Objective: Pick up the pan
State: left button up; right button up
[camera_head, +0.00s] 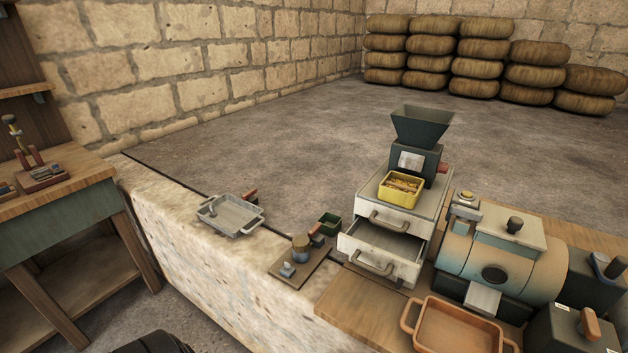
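A shallow grey metal pan (231,216) with small side handles sits on top of the stone ledge, left of centre. A reddish-brown block (249,196) shows at its back right edge; I cannot tell whether it is part of the pan. A second pan-like vessel, an orange-brown tray (412,342) with a handle at each side, stands at the bottom right and is cut off by the picture's lower edge. Neither of my grippers is in view, and nothing is seen touching either vessel.
The stone ledge (225,290) has bare room in front of the grey pan. Right of it are a small board (311,269) with fittings, a green box (328,224), a cabinet with an open drawer (383,238) and a drum-shaped machine (535,262). A wooden bench (62,240) stands left.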

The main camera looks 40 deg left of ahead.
aim_at(404, 190)
jog(key=u, duration=0.7)
jog(key=j+z, duration=0.2)
jog(key=j, duration=0.1)
